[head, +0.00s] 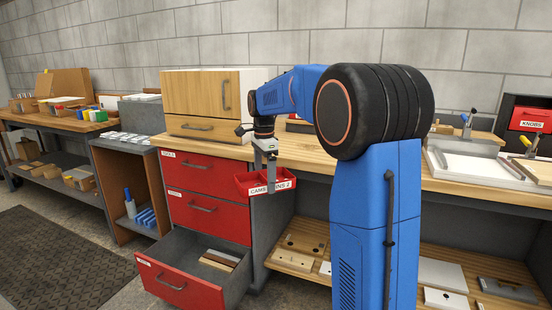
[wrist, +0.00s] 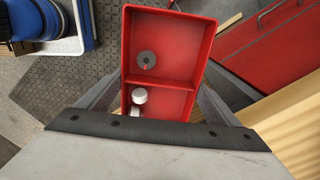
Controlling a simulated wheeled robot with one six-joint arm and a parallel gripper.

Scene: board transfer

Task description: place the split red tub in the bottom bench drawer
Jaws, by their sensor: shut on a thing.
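The split red tub (head: 283,181) hangs in the air in front of the top of the drawer unit, its label partly hidden by a finger. My gripper (head: 270,178) is shut on it, one finger on each side. In the wrist view the tub (wrist: 127,50) has a cross divider. The bottom bench drawer (head: 182,287) is pulled open, below and left of the tub. Some light and dark strips (head: 219,260) lie at its right side.
The upper red drawers (head: 205,210) are shut. A wooden cabinet (head: 203,82) stands on the bench top. An open shelf unit (head: 125,165) with blue items stands left of the drawers. The open drawer's left part looks bare.

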